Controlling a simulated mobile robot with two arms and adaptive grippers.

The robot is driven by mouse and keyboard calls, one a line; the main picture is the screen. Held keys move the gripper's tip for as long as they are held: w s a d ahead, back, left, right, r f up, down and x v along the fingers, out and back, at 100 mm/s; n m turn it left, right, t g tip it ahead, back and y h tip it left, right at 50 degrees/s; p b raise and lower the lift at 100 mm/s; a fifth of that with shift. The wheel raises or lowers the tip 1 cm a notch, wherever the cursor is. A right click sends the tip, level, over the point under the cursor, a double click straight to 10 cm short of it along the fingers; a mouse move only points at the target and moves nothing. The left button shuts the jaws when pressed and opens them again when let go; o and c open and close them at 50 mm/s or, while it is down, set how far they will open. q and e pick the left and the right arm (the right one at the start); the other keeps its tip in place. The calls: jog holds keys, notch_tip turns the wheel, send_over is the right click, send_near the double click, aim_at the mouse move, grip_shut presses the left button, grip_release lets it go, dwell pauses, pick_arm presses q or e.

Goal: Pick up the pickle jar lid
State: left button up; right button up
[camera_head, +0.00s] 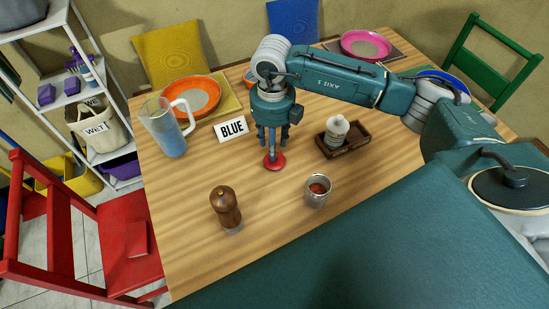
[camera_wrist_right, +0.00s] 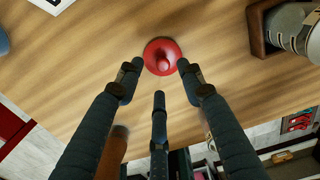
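The red lid (camera_head: 274,164), round with a small knob, lies on the wooden table (camera_head: 190,235). In the right wrist view the red lid (camera_wrist_right: 162,56) shows just beyond the fingertips. My right gripper (camera_head: 271,146) points down right over the lid. Its fingers (camera_wrist_right: 160,80) are spread apart with nothing between them, and contact with the lid cannot be told. My left gripper is not in view.
A small glass (camera_head: 318,191) with red contents and a brown pepper mill (camera_head: 226,208) stand nearer. A wooden tray (camera_head: 357,150) holding a pale jar is to the right.

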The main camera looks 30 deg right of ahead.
jog(key=shift+d+f+p, duration=0.2)
jog(key=shift+f+p, duration=0.35)
jog(key=shift+f, duration=1.8)
jog(key=c, duration=1)
jog(key=shift+o, duration=0.2)
